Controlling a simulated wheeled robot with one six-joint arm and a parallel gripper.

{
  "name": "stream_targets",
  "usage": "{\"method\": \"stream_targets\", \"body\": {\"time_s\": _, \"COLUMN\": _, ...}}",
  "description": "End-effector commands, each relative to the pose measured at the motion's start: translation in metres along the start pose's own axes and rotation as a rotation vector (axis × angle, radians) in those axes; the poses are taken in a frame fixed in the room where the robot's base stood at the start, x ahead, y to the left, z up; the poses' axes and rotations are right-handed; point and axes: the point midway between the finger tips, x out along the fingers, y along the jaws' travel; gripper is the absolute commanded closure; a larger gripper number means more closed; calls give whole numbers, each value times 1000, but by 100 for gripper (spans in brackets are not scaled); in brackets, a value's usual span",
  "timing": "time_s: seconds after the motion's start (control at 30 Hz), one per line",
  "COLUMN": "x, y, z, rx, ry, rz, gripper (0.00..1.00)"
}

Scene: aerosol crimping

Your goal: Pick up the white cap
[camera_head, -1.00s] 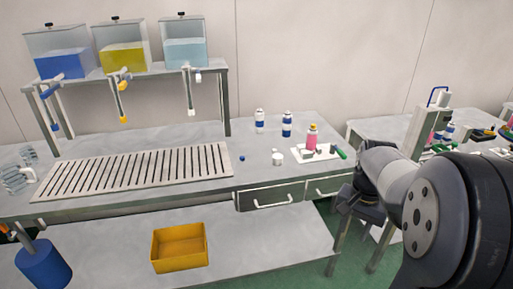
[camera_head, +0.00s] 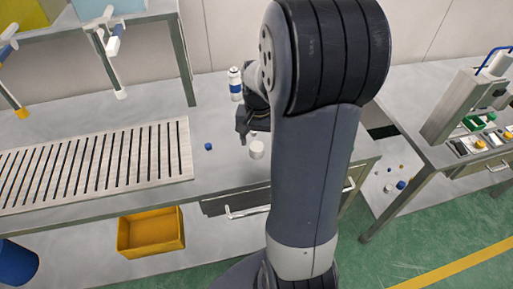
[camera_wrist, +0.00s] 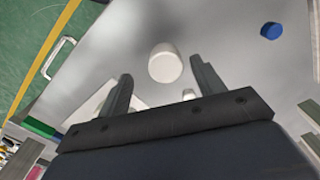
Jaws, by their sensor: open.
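The white cap (camera_head: 257,150) stands on the grey bench top near its front edge, to the right of a small blue cap (camera_head: 208,146). My gripper (camera_head: 247,134) is just behind and above the white cap in the head view, partly hidden by my arm. In the wrist view the white cap (camera_wrist: 165,63) shows between and beyond the two fingertips of my gripper (camera_wrist: 160,70). The fingers are apart, with nothing held between them. The blue cap also shows in the wrist view (camera_wrist: 271,31), at the upper right.
A slotted metal grate (camera_head: 95,165) lies left of the caps. A white and blue can (camera_head: 235,84) stands behind my gripper. A yellow bin (camera_head: 151,232) sits on the lower shelf. A drawer handle (camera_head: 248,211) is below the bench edge. A second table stands at the right.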

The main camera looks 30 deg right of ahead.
Motion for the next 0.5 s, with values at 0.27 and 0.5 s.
{"method": "stream_targets", "body": {"time_s": 0.27, "x": 38, "y": -2, "z": 0, "rx": 0, "ry": -4, "rz": 1, "gripper": 36}}
{"method": "stream_targets", "body": {"time_s": 0.5, "x": 43, "y": -3, "z": -1, "rx": 0, "ry": 0, "rz": 0, "gripper": 36}}
